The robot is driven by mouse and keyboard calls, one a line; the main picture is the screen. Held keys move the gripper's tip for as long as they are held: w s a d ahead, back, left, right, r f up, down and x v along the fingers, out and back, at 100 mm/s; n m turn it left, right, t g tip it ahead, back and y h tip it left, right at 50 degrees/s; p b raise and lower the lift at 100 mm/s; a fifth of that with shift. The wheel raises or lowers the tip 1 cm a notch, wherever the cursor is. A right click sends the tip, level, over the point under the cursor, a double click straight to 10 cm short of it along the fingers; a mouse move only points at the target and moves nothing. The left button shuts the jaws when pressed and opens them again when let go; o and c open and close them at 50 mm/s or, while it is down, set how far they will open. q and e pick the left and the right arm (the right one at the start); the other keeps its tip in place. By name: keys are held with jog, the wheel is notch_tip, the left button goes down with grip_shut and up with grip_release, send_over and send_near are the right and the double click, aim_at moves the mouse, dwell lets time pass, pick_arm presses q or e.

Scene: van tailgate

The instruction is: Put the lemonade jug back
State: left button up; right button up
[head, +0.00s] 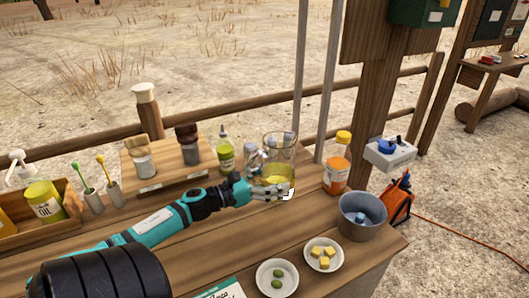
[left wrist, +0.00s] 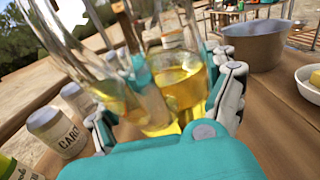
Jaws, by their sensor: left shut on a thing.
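The lemonade jug (head: 280,160) is a clear glass jug with yellow liquid low inside, near the back right of the wooden table. My left gripper (head: 272,190) reaches it from the left and is shut on it. In the left wrist view the jug (left wrist: 180,90) fills the space between the fingers of my left gripper (left wrist: 168,105) and looks tilted in that picture. Whether its base touches the table I cannot tell. My right gripper is not in view.
Around the jug stand a green bottle (head: 225,152), an orange bottle (head: 337,168) and a grey metal pot (head: 361,215). Two white bowls, one with green fruits (head: 277,278) and one with yellow cubes (head: 323,255), sit in front. A wooden rack (head: 165,172) holds shakers behind my arm.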

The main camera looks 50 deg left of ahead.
pick_arm(q)
jog(key=w, duration=0.1)
jog(key=w+a, duration=0.1)
jog(key=w, duration=0.2)
jog(key=shift+w+a+r, duration=0.15)
jog(key=shift+w+a, duration=0.15)
jog(key=shift+a, duration=0.05)
jog(key=shift+w+a, duration=0.25)
jog(key=shift+w, duration=0.2)
jog(key=shift+f, duration=1.9)
jog(key=o, duration=1.5)
jog(key=shift+s+d+f, duration=0.1)
jog(key=shift+s+f, duration=0.05)
jog(key=shift+f, duration=0.05)
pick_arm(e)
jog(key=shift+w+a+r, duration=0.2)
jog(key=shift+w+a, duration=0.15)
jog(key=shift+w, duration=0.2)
